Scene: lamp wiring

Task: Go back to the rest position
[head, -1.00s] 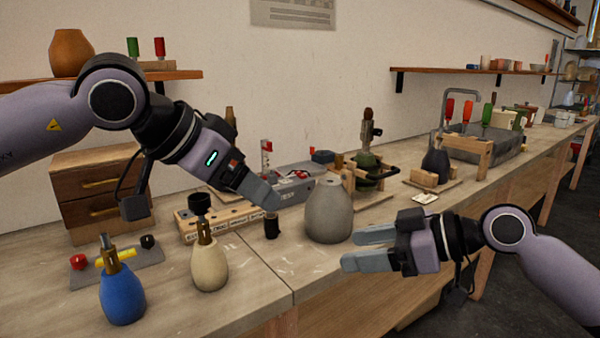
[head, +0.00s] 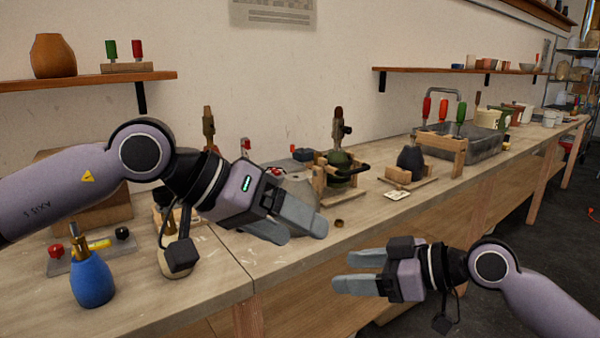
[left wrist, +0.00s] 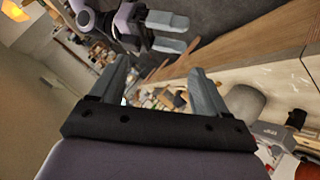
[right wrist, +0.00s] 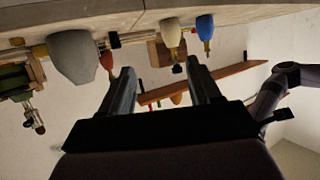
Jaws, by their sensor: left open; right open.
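My left gripper (head: 296,226) is open and empty, held above the bench's front part in the head view. It hides most of the grey vase-shaped base, which shows in the left wrist view (left wrist: 243,102) and in the right wrist view (right wrist: 73,58). My right gripper (head: 345,272) is open and empty, in front of the bench edge and lower than the left. It also shows at the top of the left wrist view (left wrist: 178,32).
A blue lamp base (head: 92,279) stands at the bench's left front; a cream base (head: 174,264) is partly behind my left wrist. A small brown ring (head: 339,223) lies on the bench (head: 300,262). A clamped green base (head: 341,168) and dark base (head: 410,163) stand farther back.

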